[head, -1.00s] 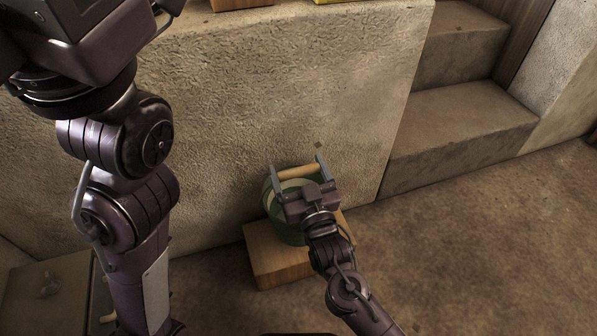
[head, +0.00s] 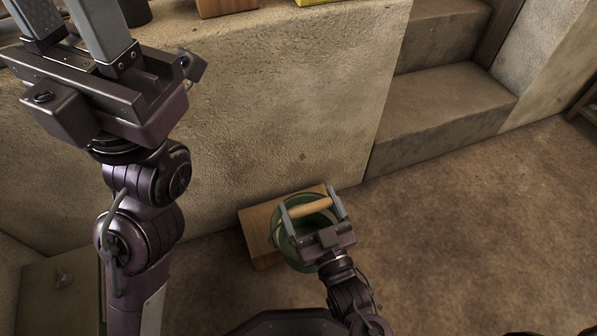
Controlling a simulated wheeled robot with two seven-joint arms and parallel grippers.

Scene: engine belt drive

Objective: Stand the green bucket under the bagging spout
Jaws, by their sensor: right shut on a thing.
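The green bucket (head: 284,247) is in the lower middle of the head view, seen from above. Its wooden handle grip (head: 312,208) lies between the fingers of my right gripper (head: 309,199), which is shut on it. The bucket overlaps the right front part of a low wooden block (head: 259,222); I cannot tell whether it touches the block or hangs above it. My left gripper (head: 70,25) is at the top left, its fingers apart with nothing seen between them; their tips run up to the frame edge. No bagging spout can be made out.
A rough plastered ledge (head: 260,110) runs behind the bucket, with a wooden item (head: 228,7) and a yellow item (head: 318,2) on top. Stone steps (head: 440,110) rise at the right. The dirt floor (head: 470,230) at the right is largely clear.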

